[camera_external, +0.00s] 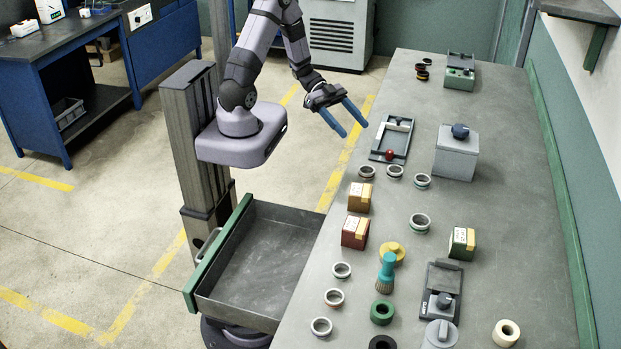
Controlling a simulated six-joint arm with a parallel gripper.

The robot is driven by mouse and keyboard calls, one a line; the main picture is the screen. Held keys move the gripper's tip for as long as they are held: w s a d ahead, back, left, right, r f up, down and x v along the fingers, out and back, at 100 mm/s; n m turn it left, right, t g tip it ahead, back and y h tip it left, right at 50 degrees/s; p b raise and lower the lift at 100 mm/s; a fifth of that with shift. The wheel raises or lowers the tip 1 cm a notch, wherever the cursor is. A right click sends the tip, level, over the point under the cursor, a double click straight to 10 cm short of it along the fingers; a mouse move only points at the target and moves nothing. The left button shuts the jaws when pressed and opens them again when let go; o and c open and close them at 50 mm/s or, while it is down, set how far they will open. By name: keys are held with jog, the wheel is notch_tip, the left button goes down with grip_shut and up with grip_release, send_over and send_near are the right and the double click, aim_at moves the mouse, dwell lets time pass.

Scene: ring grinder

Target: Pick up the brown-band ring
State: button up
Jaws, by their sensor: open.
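Several small silver rings with thin coloured bands lie on the grey bench. One with a reddish-brown band (334,297) lies near the front left edge and looks like the brown-band ring, but the bands are too small to be sure. Other rings lie near it (341,270) (321,327), and more lie farther back (366,172) (394,171) (422,181) (419,223). My gripper (354,128) is open and empty, with its blue fingers apart, in the air by the bench's left edge. It is well away from the reddish-brown-band ring.
Brown (359,197), red (355,232) and green (461,243) boxes stand among the rings. A teal-handled brush (386,272), a grey block with a knob (456,152) and a tray with a red knob (392,139) are nearby. An open drawer (262,262) juts out left. The bench's right side is mostly clear.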

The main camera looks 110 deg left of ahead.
send_near(371, 176)
jog(key=shift+w+d+f+p, duration=0.15)
jog(key=shift+w+f+p, duration=0.15)
jog(key=shift+w+p, duration=0.35)
jog(key=shift+p+x, duration=0.85)
jog(key=shift+x, duration=1.25)
jog(key=shift+f, duration=0.2)
jog(key=c, duration=1.2)
